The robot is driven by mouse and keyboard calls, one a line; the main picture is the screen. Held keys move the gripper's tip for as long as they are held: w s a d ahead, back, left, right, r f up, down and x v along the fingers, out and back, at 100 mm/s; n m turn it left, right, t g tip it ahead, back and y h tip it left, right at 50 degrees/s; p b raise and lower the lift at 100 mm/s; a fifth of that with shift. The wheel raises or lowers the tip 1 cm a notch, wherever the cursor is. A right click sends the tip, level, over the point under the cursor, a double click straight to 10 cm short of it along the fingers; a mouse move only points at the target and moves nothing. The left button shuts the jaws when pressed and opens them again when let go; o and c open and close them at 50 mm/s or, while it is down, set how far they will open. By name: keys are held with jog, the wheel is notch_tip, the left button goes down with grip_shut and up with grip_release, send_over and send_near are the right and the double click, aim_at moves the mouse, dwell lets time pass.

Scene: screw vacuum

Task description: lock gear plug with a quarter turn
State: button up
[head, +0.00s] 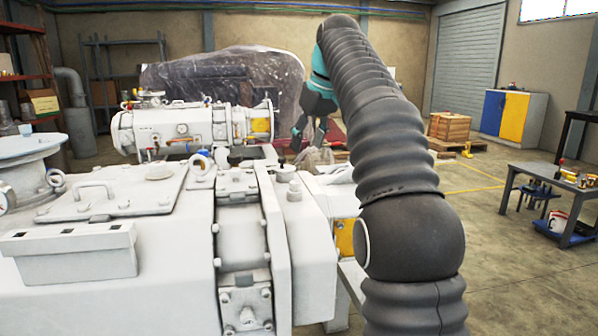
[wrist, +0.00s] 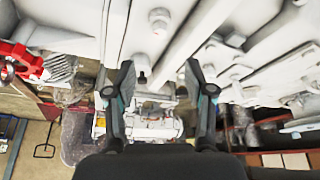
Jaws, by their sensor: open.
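My gripper (wrist: 158,66) is open in the wrist view, its two dark fingers spread apart with nothing held between them. A small pale cylindrical fitting (wrist: 142,64) on the white machine shows between the fingertips, nearer the left one. It may be the gear plug, but I cannot tell for sure, nor how it is turned. Whether a finger touches it is unclear. In the head view, the white machine (head: 120,255) fills the lower left. A short capped fitting (head: 294,190) stands on its housing. My arm's dark sleeve covers part of the right side there.
A second white pump unit (head: 185,128) stands behind the machine. A grey table (head: 545,185) with small items is at right, near a blue and yellow cabinet (head: 510,116). A red handwheel (wrist: 15,62) shows at left in the wrist view. Floor at right is mostly free.

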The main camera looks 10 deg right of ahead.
aim_at(296, 183)
jog(key=x, duration=1.1)
jog(key=shift+w+f, duration=0.1)
jog(key=shift+f, duration=0.3)
grip_shut()
